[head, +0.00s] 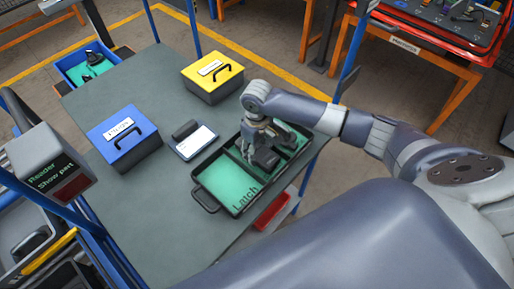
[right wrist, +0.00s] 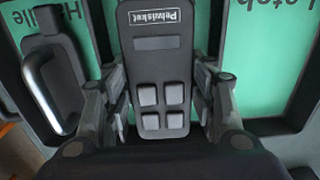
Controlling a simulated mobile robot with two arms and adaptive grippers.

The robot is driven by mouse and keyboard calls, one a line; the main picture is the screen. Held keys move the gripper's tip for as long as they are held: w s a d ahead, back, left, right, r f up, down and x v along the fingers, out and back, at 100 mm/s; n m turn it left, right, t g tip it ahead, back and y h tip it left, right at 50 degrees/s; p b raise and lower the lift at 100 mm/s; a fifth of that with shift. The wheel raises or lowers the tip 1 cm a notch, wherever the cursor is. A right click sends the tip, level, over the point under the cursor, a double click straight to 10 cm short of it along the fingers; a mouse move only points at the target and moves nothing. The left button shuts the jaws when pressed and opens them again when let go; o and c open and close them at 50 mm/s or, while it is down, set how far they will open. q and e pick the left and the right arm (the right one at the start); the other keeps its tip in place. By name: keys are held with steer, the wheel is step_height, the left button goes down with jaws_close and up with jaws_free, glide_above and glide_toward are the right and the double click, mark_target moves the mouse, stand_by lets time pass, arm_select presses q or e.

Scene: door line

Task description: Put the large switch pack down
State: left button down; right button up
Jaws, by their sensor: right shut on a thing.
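The large switch pack (right wrist: 158,70) is a dark block with a white-framed label at its top and several pale square buttons. My right gripper (right wrist: 160,108) is shut on it, one finger on each side. In the head view the switch pack (head: 265,158) shows below my right gripper (head: 258,146), over the black tray (head: 206,198) with green compartments. I cannot tell whether the pack touches the tray floor. The compartment marked Latch (head: 228,182) looks empty. A dark part with a metal handle (right wrist: 45,85) lies in the compartment marked Handle. My left gripper is out of view.
On the grey table stand a blue box (head: 125,140), a yellow box (head: 213,78) and a white-and-black device (head: 195,142) beside the tray. A reader (head: 50,165) stands at the left. A blue bin (head: 85,68) is at the back left. The table's front left is clear.

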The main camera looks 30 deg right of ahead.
mark_target(257, 150)
steer(key=shift+f, duration=0.3)
steer(key=shift+f, duration=0.1)
steer(key=o, duration=0.9)
steer(key=shift+c, duration=0.2)
step_height(257, 150, up, 12)
steer(key=b, duration=0.2)
